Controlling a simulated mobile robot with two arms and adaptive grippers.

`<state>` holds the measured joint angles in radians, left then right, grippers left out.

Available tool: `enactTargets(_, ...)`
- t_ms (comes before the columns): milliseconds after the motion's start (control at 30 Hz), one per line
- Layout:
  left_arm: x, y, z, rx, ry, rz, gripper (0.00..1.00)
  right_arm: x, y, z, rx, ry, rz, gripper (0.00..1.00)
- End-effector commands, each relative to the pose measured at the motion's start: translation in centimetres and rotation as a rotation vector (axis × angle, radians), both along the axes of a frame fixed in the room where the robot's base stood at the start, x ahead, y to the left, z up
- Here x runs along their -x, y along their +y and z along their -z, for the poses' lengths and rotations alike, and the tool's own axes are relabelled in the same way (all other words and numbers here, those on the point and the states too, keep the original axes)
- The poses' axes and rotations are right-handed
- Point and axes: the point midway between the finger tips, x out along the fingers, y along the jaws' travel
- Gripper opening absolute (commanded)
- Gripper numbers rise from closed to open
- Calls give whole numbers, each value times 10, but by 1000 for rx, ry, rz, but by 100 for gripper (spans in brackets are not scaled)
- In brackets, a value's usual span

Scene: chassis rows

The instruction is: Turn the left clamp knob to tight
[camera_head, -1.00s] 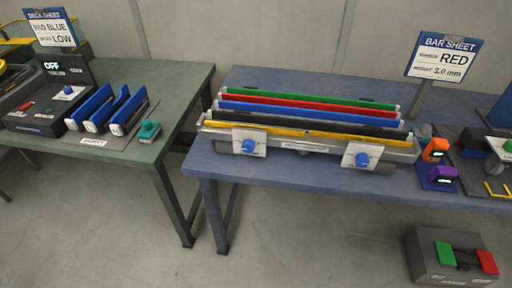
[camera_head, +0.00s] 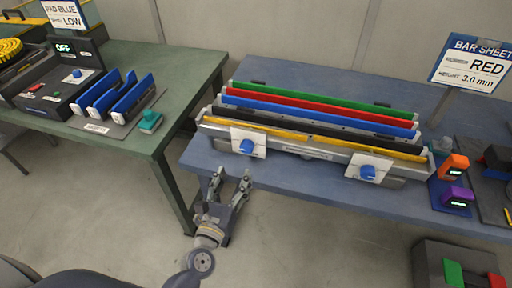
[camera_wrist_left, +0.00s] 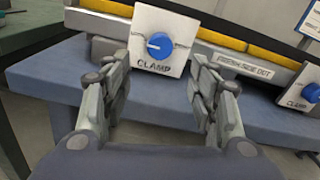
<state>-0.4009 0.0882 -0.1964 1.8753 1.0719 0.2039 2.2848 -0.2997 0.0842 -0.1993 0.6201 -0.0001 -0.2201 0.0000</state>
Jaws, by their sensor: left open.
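The left clamp knob (camera_head: 246,146) is a blue round knob on a white plate on the front of the bar rack at the blue table's front edge. It also shows in the left wrist view (camera_wrist_left: 159,45), above the word CLAMP, with a white pointer mark. My left gripper (camera_head: 231,176) is open and empty, in front of the table edge and a little below the knob, apart from it. In the left wrist view its fingers (camera_wrist_left: 165,70) are spread below and to either side of the knob plate. My right gripper is not in view.
The right clamp knob (camera_head: 367,172) sits on the same rack. The rack holds green, red, blue, black and yellow bars (camera_head: 320,134). A BAR SHEET sign (camera_head: 470,65) reads RED, 3.0 mm. A green table (camera_head: 150,62) stands at the left, with a gap between.

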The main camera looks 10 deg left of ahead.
Motion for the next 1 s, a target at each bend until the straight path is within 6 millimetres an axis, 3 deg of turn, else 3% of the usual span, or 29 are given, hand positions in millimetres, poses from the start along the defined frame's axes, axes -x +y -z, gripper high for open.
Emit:
enactTargets(167, -12, 1, -6, 29, -8, -4, 54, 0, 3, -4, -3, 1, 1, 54)
enactTargets(700, -96, -3, -5, 23, -7, -2, 54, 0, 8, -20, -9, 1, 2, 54)
enactTargets(1000, -108, -3, -3, 23, -5, -2, 54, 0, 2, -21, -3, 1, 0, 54)
